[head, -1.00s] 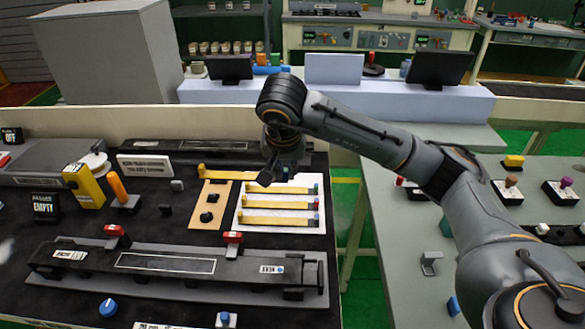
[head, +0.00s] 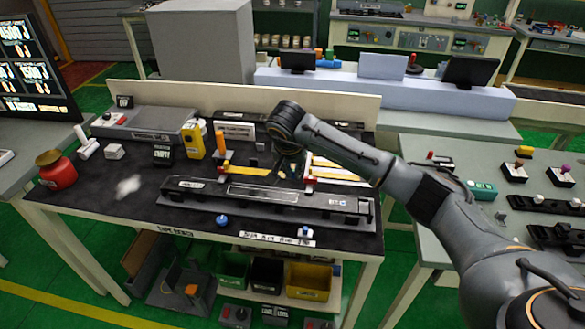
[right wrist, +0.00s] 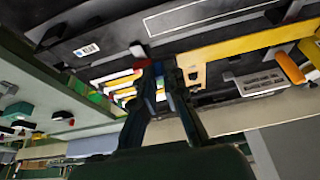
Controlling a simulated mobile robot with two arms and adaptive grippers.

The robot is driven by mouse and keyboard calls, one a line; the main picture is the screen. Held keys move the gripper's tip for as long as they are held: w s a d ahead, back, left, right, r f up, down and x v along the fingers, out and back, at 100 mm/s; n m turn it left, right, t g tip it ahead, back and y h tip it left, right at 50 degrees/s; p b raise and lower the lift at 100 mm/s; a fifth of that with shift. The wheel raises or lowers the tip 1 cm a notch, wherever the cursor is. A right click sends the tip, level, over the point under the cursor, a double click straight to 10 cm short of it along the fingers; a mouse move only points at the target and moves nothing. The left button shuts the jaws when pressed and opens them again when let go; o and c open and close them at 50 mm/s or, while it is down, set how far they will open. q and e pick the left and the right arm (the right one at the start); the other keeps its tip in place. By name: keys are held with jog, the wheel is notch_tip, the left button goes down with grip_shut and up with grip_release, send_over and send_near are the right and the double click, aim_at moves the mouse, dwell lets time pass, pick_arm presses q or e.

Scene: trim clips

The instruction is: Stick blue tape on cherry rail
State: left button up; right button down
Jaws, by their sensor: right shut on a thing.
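A long dark rail (head: 275,194) with a pale-outlined top panel lies across the black bench. Red clamps (head: 309,180) stand near its back edge; nothing readable marks it as cherry. My right gripper (head: 288,168) is shut behind the rail, between the red clamps. In the right wrist view my right gripper (right wrist: 162,72) has blue between its fingers, seemingly the blue end of a tape. A yellow strip (head: 248,170) runs leftward from beside the gripper; the fingers hide where it ends. My left gripper is out of view.
An orange handle (head: 220,141) and a yellow box (head: 193,139) stand behind the rail on the left. A blue knob (head: 221,220) sits in front of it. The bench's left front is mostly clear.

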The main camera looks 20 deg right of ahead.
jog(key=shift+w+d+f, duration=0.1)
jog(key=shift+d, duration=0.1)
jog(key=shift+a, duration=0.1)
jog(key=shift+a+f+b, duration=0.1)
jog(key=shift+f+b, duration=0.55)
jog(key=shift+b, duration=0.1)
jog(key=shift+f, duration=0.35)
notch_tip(320, 180, down, 3)
jog(key=b, duration=0.2)
jog(key=shift+r+b, duration=0.15)
jog(key=shift+b, duration=0.15)
jog(key=shift+f+b, duration=0.95)
jog(key=shift+f, duration=0.3)
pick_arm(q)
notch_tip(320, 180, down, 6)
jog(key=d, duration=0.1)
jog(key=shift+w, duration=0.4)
pick_arm(e)
jog(key=shift+f, duration=0.1)
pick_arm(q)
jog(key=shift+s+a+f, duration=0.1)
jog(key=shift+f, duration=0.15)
